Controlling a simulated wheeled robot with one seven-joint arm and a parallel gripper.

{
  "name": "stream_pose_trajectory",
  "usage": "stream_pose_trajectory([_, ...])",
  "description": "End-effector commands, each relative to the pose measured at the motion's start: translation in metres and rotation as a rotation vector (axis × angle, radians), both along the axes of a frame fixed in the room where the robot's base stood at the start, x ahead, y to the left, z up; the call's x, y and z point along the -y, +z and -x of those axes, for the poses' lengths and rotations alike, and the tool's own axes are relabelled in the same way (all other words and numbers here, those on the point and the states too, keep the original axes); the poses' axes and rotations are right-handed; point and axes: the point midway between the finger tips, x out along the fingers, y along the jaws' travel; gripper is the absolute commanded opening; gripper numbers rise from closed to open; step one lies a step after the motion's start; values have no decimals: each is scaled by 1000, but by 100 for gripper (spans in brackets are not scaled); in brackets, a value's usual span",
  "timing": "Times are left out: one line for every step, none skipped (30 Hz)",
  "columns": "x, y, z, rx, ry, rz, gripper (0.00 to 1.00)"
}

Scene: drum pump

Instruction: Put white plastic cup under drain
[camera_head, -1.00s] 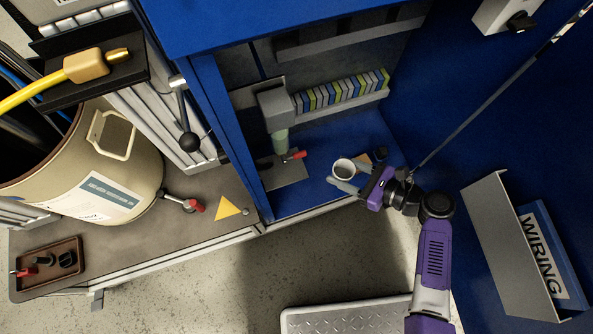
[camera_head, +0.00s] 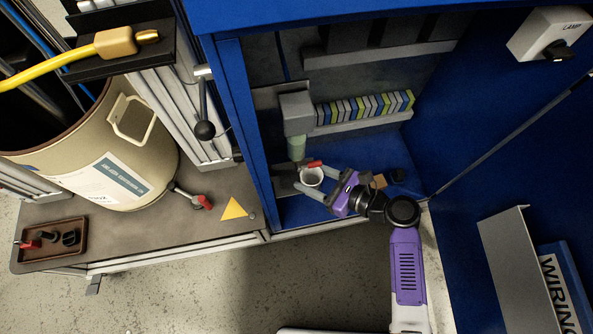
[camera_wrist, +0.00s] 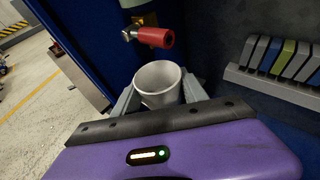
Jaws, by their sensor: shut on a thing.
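My gripper (camera_head: 318,184) is shut on a white cup (camera_head: 312,177) inside the blue cabinet. In the wrist view the cup (camera_wrist: 159,84) is upright between the two grey fingers, its open mouth showing an empty inside. The drain is a small valve with a red handle (camera_wrist: 155,37), below a greenish bowl (camera_head: 297,147) on a grey housing (camera_head: 297,112). In the wrist view the cup is just in front of and below the red handle. In the head view the handle (camera_head: 314,163) overlaps the cup's far rim. I cannot tell whether the cup is directly under the outlet.
The cabinet side post (camera_head: 246,130) is close on the left. A row of coloured terminal blocks (camera_head: 365,106) is at the back right.

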Motion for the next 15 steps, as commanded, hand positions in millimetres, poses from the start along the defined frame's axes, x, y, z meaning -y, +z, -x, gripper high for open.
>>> stream_pose_trajectory([-3, 0, -2, 1, 1, 0, 12])
stream_pose_trajectory([-5, 0, -3, 0, 2, 0, 12])
stream_pose_trajectory([-10, -1, -5, 2, 4, 1, 12])
stream_pose_trajectory([-14, -1, -7, 3, 4, 0, 12])
stream_pose_trajectory([-18, -1, -10, 4, 4, 1, 12])
stream_pose_trajectory([-25, -1, -14, 2, 4, 1, 12])
stream_pose_trajectory([-30, -1, -17, 4, 5, 1, 12])
stream_pose_trajectory([-35, -1, -19, 3, 5, 1, 12])
stream_pose_trajectory([-40, -1, -23, 3, 3, 1, 12])
stream_pose_trajectory([-43, -3, -24, 3, 2, 0, 12])
stream_pose_trajectory([-41, -11, -22, -1, 0, 0, 12])
stream_pose_trajectory([-40, -14, -22, -2, -1, 0, 12])
stream_pose_trajectory([-40, -15, -22, -1, 0, 0, 12])
stream_pose_trajectory([-40, -16, -22, 0, 0, 0, 12])
stream_pose_trajectory([-40, -16, -22, 0, 0, 0, 12])
